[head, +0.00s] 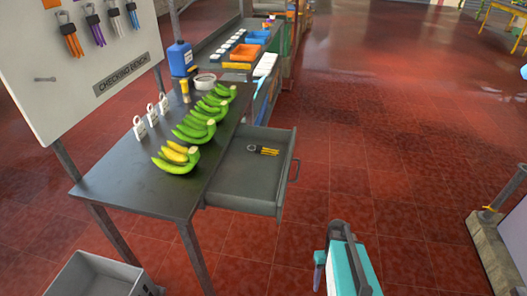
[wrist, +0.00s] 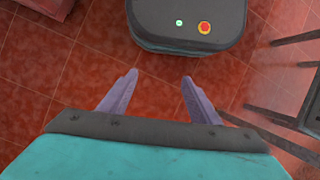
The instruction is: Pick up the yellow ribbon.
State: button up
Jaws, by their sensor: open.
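A small bundle of yellow strips with a dark ring or clip at one end, which looks like the yellow ribbon (head: 264,150), lies in the open grey drawer (head: 232,181) in the head view. It does not show in the wrist view. My gripper (wrist: 159,80) is open and empty, its two purple fingers spread apart above the red floor. In the head view my teal gripper is at the bottom, in front of and to the right of the drawer, well apart from it.
Several green and yellow banana bunches (head: 177,157) line the grey table (head: 130,180) beside the drawer. Strips in other colours, such as orange ones (head: 72,42), hang on the white board. A grey bin (head: 95,275) stands front left. The floor right of the drawer is clear.

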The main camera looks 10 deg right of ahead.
jog(key=w+d+r+t, duration=0.1)
jog(key=d+r, duration=0.3)
jog(key=d, duration=0.5)
jog(key=w+d+r, duration=0.2)
jog(key=d+r, duration=0.1)
jog(key=d, duration=0.6)
jog(key=s+d+r+m+t, duration=0.1)
jog(key=s+d+r, duration=0.3)
jog(key=d, duration=0.5)
jog(key=s+d+r+t, duration=0.1)
jog(key=s+d+r, duration=0.1)
jog(key=d+r, duration=0.5)
jog(key=shift+m+h, duration=0.4)
jog(key=shift+h, duration=0.2)
jog(key=s+d+r, duration=0.6)
jog(key=s+d, duration=0.1)
jog(key=s, duration=0.2)
jog(key=s+d+r, duration=0.7)
jog(key=s+d, duration=0.1)
jog(key=s, duration=0.2)
jog(key=s+d+r, duration=0.6)
jog(key=s+d, duration=0.2)
jog(key=s, duration=0.1)
jog(key=shift+s+d+r+b, duration=0.15)
jog(key=shift+d+r+b, duration=0.15)
jog(key=shift+b, duration=0.1)
jog(key=shift+a, duration=0.1)
